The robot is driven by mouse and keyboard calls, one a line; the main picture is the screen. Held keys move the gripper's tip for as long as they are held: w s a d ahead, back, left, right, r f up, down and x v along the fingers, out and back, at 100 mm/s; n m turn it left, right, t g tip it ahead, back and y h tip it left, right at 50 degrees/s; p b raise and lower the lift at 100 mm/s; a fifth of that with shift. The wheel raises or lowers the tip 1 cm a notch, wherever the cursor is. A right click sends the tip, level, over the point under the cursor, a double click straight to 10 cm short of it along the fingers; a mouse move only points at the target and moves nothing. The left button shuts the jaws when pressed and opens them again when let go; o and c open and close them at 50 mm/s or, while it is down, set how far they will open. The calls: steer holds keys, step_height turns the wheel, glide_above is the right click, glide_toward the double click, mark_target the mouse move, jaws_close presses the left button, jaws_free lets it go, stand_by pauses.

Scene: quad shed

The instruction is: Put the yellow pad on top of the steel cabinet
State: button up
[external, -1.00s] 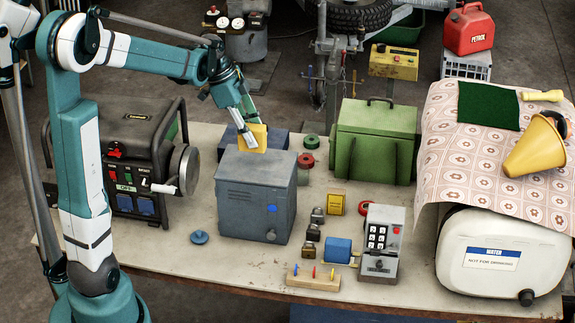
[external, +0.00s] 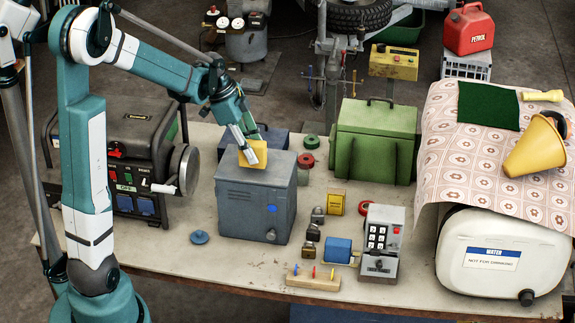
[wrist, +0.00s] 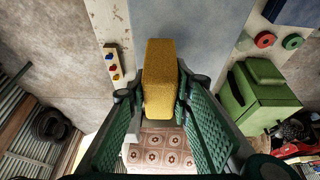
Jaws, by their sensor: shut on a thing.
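The yellow pad (external: 254,158) is between the fingers of my gripper (external: 248,150), which is shut on it. In the wrist view the pad (wrist: 160,80) stands upright between the two green-padded fingers (wrist: 160,112). The steel cabinet (external: 254,207) is a grey-blue box on the table. The pad is at the cabinet's top surface (external: 262,172), toward its back edge. In the wrist view the cabinet top (wrist: 190,25) lies beyond the pad. I cannot tell whether the pad touches it.
A black generator (external: 140,165) stands left of the cabinet and a green box (external: 375,140) to its right. A dark blue box (external: 270,142) sits behind the cabinet. Padlocks (external: 312,232), a keypad box (external: 380,245) and a pegged wooden block (external: 313,280) lie in front and right.

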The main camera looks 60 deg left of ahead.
steer(key=shift+f, duration=1.2)
steer(key=shift+f, duration=0.2)
steer(key=o, duration=0.7)
steer(key=shift+c, duration=0.2)
steer(key=shift+r, duration=0.2)
steer(key=v, duration=1.2)
